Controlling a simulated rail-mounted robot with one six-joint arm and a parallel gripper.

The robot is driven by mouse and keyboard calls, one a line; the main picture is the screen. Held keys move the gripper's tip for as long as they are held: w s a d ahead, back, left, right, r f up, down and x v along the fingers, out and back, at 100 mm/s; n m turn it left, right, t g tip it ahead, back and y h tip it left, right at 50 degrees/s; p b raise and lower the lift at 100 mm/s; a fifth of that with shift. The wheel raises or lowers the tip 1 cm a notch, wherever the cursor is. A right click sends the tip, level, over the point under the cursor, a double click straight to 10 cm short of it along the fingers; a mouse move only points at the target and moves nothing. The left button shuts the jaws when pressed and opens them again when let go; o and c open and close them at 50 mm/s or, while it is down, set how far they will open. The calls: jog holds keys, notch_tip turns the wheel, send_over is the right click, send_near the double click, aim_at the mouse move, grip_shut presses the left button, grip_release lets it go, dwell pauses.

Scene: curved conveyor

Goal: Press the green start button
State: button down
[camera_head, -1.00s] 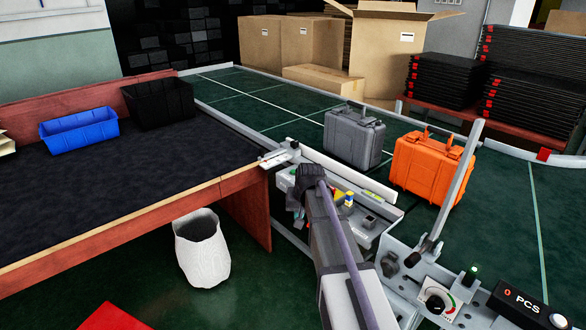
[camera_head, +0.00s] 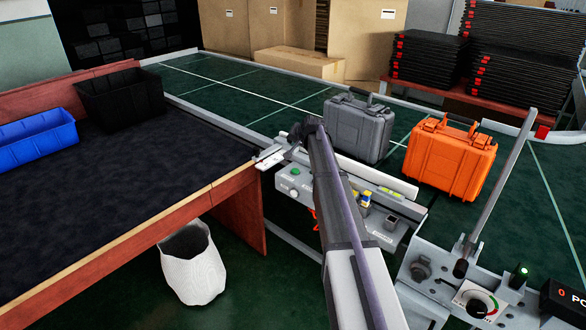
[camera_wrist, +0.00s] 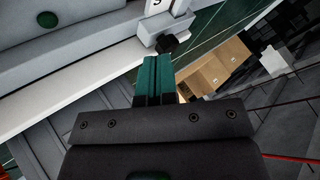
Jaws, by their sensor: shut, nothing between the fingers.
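The green start button (camera_head: 296,171) sits on a grey control panel (camera_head: 284,183) beside the conveyor, just left of my arm. In the wrist view the green button (camera_wrist: 47,19) is at the upper left on a grey face. My gripper (camera_head: 306,130) is above and slightly right of the button in the head view, apart from it. In the wrist view the gripper's fingers (camera_wrist: 155,78) are together with nothing between them, and they lie right of and below the button.
A grey case (camera_head: 357,127) and an orange case (camera_head: 449,158) stand on the green conveyor (camera_head: 250,90). A dark-topped table (camera_head: 110,185) with bins is at left. A white basket (camera_head: 193,263) stands below. A second panel with a dial (camera_head: 475,302) is at lower right.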

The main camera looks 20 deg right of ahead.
aim_at(297, 170)
notch_tip(297, 170, down, 9)
jog(key=b, duration=0.9)
jog(key=shift+s, duration=0.15)
dwell(1.6)
jog(key=shift+f+b, duration=0.3)
